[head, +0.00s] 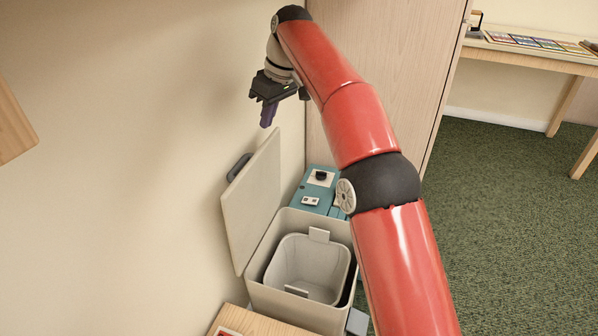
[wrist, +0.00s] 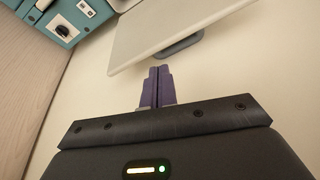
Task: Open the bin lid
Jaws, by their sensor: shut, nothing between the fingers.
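The bin (head: 297,306) is a cream box with a light grey inner bucket (head: 308,268). Its lid (head: 254,202) stands upright on the left side of the bin, swung wide open, close to the wall. In the wrist view the fingers (wrist: 157,80) are together, pointing toward the handle with a gap between.
A teal box (head: 318,190) with a dark knob stands behind the bin. A wooden cabinet (head: 385,70) rises behind that. The wall is close on the left. A wooden surface (head: 245,322) is at the front. Green carpet at right is open.

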